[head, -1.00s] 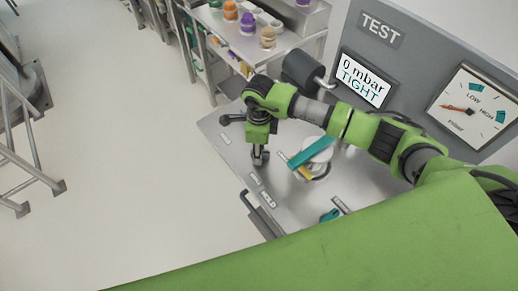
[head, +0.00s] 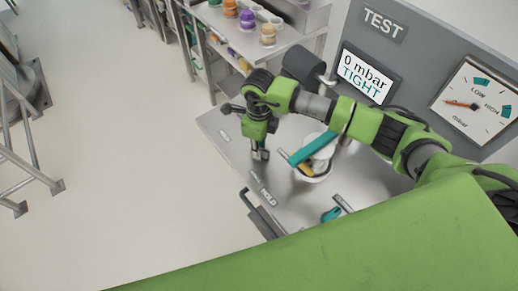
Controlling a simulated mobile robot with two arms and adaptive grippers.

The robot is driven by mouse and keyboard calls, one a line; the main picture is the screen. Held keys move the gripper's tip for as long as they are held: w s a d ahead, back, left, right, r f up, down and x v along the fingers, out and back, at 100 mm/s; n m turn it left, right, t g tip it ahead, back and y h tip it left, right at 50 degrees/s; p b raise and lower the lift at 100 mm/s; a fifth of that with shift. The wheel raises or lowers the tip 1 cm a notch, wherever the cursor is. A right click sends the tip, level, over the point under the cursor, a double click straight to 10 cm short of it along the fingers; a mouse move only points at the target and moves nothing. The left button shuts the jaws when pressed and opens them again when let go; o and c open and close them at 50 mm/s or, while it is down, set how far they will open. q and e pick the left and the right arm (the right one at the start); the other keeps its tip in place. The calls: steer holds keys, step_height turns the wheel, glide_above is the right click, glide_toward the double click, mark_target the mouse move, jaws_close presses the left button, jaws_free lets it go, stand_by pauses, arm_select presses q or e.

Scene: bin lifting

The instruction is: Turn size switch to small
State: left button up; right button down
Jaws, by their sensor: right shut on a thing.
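My right gripper (head: 259,155) points down at the left part of the metal bench top (head: 215,128). It is shut on a small part at the bench surface, which the fingers mostly hide. I cannot read a size marking there, so I cannot tell the switch's setting. Small label plates lie just in front of the fingers, one reading HOLD (head: 268,197). A teal knob (head: 331,215) sits by a slot nearer to me. My left gripper is not in view.
A white round vessel (head: 318,170) with a teal bar (head: 312,149) across it stands right of the gripper. Behind are a grey TEST panel with a screen (head: 365,74) reading 0 mbar TIGHT, and a dial (head: 472,105). Open floor (head: 120,130) lies left.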

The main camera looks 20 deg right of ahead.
steer(key=m+b, duration=0.1)
steer(key=m, duration=0.2)
steer(key=shift+m+b, duration=0.4)
steer(key=m+b, duration=0.1)
steer(key=m, duration=0.2)
steer(key=shift+m, duration=0.3)
steer(key=m+b, duration=0.1)
steer(key=m, duration=0.2)
steer(key=shift+w+m+b, duration=0.1)
steer(key=shift+m+b, duration=0.2)
steer(key=shift+b, duration=0.05)
steer(key=shift+r+m+b, duration=0.1)
steer(key=shift+m+b, duration=0.3)
steer(key=shift+m, duration=1.5)
steer(key=c, duration=1.9)
jaws_free()
